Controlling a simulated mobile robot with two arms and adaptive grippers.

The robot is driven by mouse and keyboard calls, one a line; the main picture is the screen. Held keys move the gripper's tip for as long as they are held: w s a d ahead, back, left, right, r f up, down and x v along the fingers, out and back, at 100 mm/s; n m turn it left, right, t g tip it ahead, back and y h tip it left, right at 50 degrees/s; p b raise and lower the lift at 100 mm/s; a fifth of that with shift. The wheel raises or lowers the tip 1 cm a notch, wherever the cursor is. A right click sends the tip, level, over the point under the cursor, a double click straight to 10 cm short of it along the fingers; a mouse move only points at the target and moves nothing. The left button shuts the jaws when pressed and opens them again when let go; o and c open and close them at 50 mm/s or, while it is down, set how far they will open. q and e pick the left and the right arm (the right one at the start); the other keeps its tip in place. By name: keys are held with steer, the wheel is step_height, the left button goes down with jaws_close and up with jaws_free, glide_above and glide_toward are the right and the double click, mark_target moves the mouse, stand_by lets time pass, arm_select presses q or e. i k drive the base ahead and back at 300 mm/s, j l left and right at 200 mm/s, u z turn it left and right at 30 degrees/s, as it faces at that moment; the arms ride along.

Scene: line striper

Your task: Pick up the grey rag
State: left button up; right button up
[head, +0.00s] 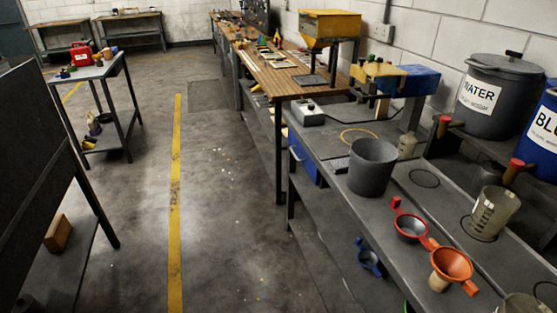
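I cannot make out a grey rag anywhere in the head view. Neither of my grippers is in view. Many small items on the far benches and the shelves are too small or dark to tell apart.
A grey bench (330,128) on the right holds a grey bucket (373,168), a red-rimmed funnel (410,228), an orange funnel (452,266) and a clear measuring jug (494,214). A small table (92,72) stands back left. The floor (225,210) between is clear, with a yellow line (176,200).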

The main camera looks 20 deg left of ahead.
mark_target(339, 166)
steer(key=u, duration=0.3)
steer(key=z, duration=1.25)
steer(key=u, duration=1.25)
steer(key=i+j+z, duration=0.15)
steer(key=i+j, duration=0.2)
steer(key=i+j+z, duration=0.15)
steer(key=i+j, duration=0.15)
steer(key=j, duration=0.2)
steer(key=i+j+z, duration=0.2)
steer(key=j, duration=0.25)
steer(key=i, duration=0.1)
